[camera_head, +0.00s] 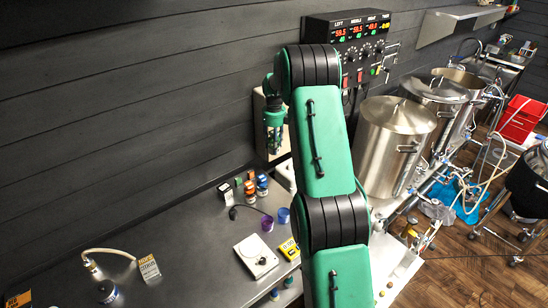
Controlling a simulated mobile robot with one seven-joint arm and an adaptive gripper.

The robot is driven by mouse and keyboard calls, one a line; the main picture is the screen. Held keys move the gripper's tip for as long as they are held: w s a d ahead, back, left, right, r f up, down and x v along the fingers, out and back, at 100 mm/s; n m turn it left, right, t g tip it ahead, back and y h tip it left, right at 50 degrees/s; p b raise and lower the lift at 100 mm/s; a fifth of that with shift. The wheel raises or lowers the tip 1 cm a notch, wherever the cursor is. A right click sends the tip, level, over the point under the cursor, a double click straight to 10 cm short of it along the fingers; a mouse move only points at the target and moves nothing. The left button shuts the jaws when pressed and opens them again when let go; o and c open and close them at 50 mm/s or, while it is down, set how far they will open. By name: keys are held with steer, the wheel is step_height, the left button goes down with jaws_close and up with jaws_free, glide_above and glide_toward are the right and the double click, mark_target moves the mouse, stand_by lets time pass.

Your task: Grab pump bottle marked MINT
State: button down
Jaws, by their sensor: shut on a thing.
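My gripper (274,137) hangs fingers down near the back wall, above the far end of the counter, in front of a pale upright panel (259,125). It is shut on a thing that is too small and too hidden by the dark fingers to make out. I cannot read the word MINT on anything in this view. My green and black arm covers the middle of the picture and hides part of the counter.
On the dark counter (190,245) stand small labelled containers (250,188), purple cups (267,223), a white scale (256,256), a yellow meter (289,249) and a marked card (148,268) by a hose. Steel kettles (393,145) stand right. The counter's left middle is clear.

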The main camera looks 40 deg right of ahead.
steer(key=shift+r, duration=2.7)
steer(key=shift+w, duration=0.1)
